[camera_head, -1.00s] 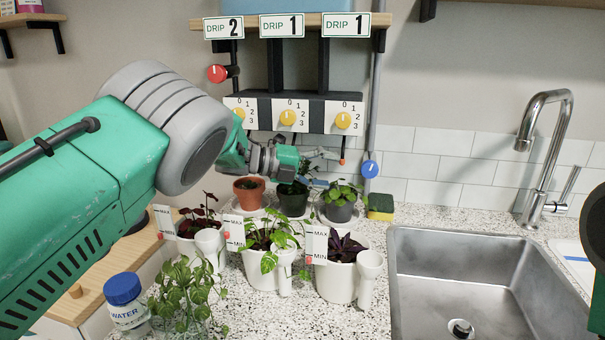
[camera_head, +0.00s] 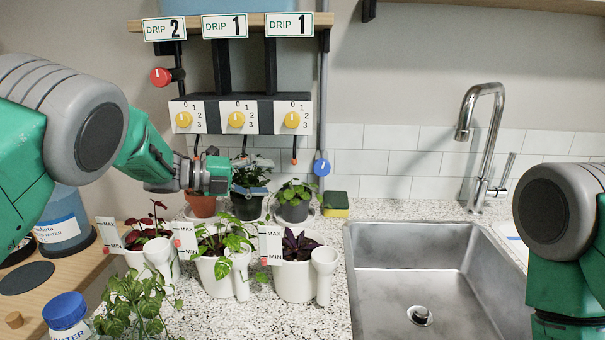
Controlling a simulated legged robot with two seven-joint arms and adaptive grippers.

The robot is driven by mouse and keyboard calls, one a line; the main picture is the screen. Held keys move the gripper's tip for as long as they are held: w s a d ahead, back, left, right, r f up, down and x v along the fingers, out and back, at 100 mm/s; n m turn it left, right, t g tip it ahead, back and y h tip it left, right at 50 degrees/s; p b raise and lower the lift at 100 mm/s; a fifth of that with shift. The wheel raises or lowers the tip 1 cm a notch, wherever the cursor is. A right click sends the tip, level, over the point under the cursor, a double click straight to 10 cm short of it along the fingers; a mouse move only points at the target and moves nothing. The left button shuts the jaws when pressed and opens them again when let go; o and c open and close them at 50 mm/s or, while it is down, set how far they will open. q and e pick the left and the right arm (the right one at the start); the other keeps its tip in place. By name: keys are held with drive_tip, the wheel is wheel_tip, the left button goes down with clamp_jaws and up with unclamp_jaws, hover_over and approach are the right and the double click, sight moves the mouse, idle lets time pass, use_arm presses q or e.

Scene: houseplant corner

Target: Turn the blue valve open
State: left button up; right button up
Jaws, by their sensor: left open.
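The blue valve (camera_head: 321,167) is a round knob with a white mark on the grey vertical pipe (camera_head: 322,100), right of the drip dials. My left gripper (camera_head: 262,177) is open and empty, left of the valve and clearly apart from it. It points right, in front of the small pots at the back, and partly hides the dark pot. My right arm (camera_head: 560,230) shows at the right edge; its gripper is out of the picture.
Several potted plants, such as the white pot (camera_head: 296,278), crowd the counter below my left gripper. A yellow-green sponge (camera_head: 335,204) lies below the valve. The steel sink (camera_head: 425,235) and tall faucet (camera_head: 480,125) are to the right. A red valve (camera_head: 161,77) sits upper left.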

sight(323, 175)
use_arm(q)
drive_tip(key=shift+h, duration=0.4)
drive_tip(key=x, duration=0.5)
drive_tip(key=r+b+x, duration=0.1)
drive_tip(key=x, duration=0.9)
drive_tip(key=shift+w+r+b, duration=0.3)
drive_tip(key=shift+r, duration=0.1)
drive_tip(key=shift+x, duration=0.95)
drive_tip(key=shift+r, duration=0.15)
drive_tip(key=c, duration=0.9)
clamp_jaws()
drive_tip(key=shift+w, duration=0.1)
